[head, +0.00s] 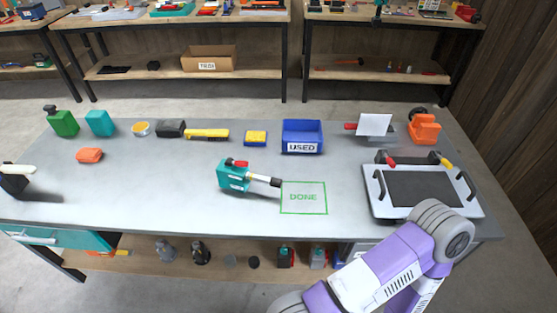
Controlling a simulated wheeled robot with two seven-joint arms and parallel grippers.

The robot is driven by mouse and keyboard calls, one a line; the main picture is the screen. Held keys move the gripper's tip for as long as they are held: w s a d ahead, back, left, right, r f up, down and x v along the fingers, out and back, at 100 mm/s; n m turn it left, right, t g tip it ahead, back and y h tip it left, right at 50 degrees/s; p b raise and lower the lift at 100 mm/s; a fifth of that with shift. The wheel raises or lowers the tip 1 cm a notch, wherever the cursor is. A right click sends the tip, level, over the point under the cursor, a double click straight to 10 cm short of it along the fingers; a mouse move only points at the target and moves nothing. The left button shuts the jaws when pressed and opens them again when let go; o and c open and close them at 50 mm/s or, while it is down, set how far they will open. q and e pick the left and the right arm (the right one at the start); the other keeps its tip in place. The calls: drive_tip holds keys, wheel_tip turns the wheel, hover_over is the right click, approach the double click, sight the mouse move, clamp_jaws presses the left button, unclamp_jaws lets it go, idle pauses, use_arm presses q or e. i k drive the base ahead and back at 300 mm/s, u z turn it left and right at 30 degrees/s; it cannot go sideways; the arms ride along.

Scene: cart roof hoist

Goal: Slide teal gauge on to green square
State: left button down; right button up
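The teal gauge (233,177) lies on the grey workbench in the head view, left of the green square. It has a blocky teal body, a red part on top and a pale stem with a dark end pointing right. The dark end reaches the upper left corner of the green square; the body is outside it. The green square (303,197) is an outline marked DONE and is otherwise bare. My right arm shows at the lower right, but its gripper is not visible.
A blue USED bin (302,137) stands behind the square. A grey framed panel (422,190) with handles lies to its right. The bench (150,190) left of the gauge is clear.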

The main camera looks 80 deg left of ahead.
sight(233, 179)
drive_tip(key=z, duration=0.5)
drive_tip(key=k, duration=2)
drive_tip(key=u, duration=1.55)
